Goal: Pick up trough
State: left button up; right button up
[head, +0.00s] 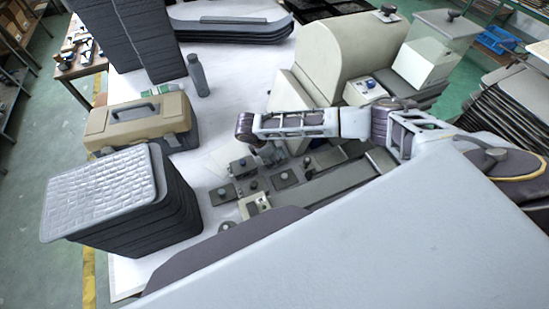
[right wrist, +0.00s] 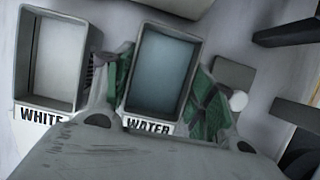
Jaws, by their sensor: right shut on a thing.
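In the right wrist view, a grey rectangular trough labelled WATER (right wrist: 160,68) has a blue-grey inside. The green-padded fingers of my right gripper (right wrist: 163,88) are shut on its two sides. A second trough labelled WHITE (right wrist: 48,58), pale inside, stands to its left, apart from the gripper. In the head view my right gripper (head: 266,156) points down over the white table, in front of the cream machine. I cannot make out the troughs there; the arm and gripper cover that spot. My left gripper is not in view.
A stack of dark trays with a quilted top (head: 100,192) stands at the front left. Behind it are a tan tool case (head: 138,119) and a grey bottle (head: 198,75). The cream machine (head: 345,50) rises behind my right arm. Small dark blocks with knobs (head: 285,178) lie near the gripper.

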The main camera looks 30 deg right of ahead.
jog(key=shift+r, duration=0.15)
notch_tip(320, 180, up, 10)
dwell(0.7)
jog(key=shift+w, duration=0.1)
dwell(0.4)
